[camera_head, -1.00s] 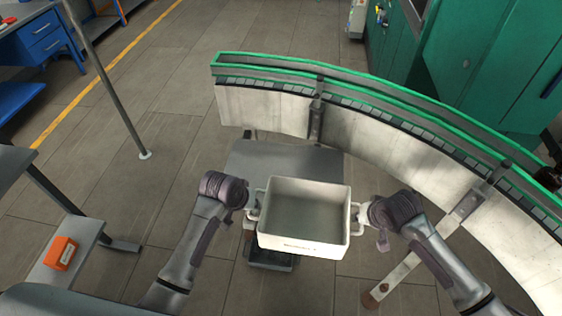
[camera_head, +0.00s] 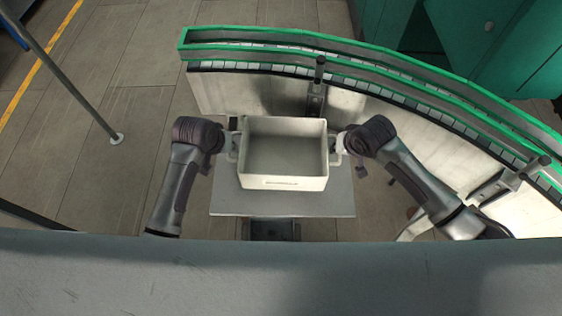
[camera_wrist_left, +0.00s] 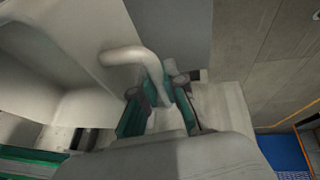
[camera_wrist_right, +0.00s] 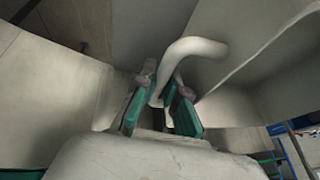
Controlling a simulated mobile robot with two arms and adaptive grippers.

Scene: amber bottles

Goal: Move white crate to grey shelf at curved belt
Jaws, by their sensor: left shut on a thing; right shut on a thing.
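The white crate (camera_head: 282,182) is empty and roughly level in the head view, held between my two arms. My left gripper (camera_head: 231,147) is shut on its left handle, which shows between the fingers in the left wrist view (camera_wrist_left: 150,68). My right gripper (camera_head: 339,147) is shut on its right handle, which shows in the right wrist view (camera_wrist_right: 188,50). The grey shelf (camera_head: 300,203) lies beneath the crate, in front of the curved belt (camera_head: 400,98). From above I cannot tell whether the crate touches the shelf.
The belt's pale side wall (camera_head: 235,95) stands just behind the shelf and curves down to the right. A thin grey pole (camera_head: 75,85) stands on the floor at left. Green cabinets (camera_head: 480,40) are beyond the belt.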

